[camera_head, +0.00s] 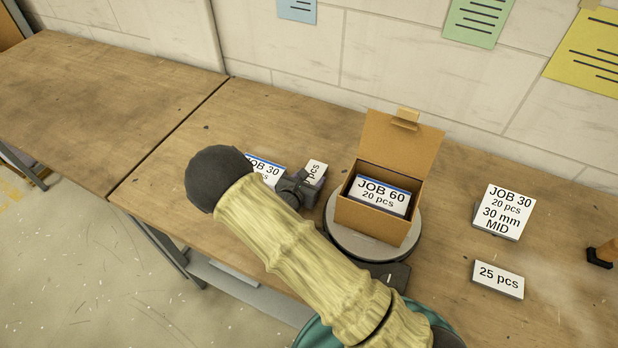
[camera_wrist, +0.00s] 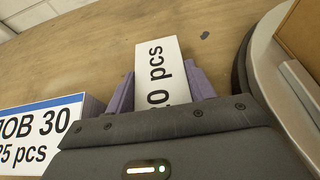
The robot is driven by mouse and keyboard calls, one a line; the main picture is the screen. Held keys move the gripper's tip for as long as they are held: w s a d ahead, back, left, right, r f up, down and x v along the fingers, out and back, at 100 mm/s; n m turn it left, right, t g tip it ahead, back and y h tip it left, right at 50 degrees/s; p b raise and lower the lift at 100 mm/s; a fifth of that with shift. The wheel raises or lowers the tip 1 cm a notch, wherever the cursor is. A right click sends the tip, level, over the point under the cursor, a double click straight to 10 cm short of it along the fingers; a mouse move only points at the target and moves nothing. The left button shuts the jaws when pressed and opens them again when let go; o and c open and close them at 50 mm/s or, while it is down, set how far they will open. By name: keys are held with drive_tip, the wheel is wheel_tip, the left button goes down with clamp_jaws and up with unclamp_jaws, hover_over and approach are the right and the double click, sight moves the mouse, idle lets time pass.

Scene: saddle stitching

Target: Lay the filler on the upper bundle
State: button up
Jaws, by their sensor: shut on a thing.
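My gripper (camera_wrist: 160,85) is shut on a small white-topped block (camera_wrist: 158,58) whose label reads "0 pcs", its first part hidden by the gripper. In the head view this block (camera_head: 316,170) shows just beyond my gripper (camera_head: 308,182), behind the table's middle. I cannot tell whether it touches the table.
The box stands on a round grey turntable (camera_head: 345,240), its lid raised at the back. To the right lie a "JOB 30 20 pcs 30 mm MID" block (camera_head: 505,212) and a "25 pcs" block (camera_head: 498,279). The left table (camera_head: 90,100) is bare.

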drive_tip(key=shift+f, duration=0.1)
drive_tip(key=o, duration=1)
drive_tip(key=shift+r, duration=0.2)
drive_tip(key=b+v, duration=0.2)
drive_tip(key=v, duration=1)
drive_tip(key=shift+f, duration=0.1)
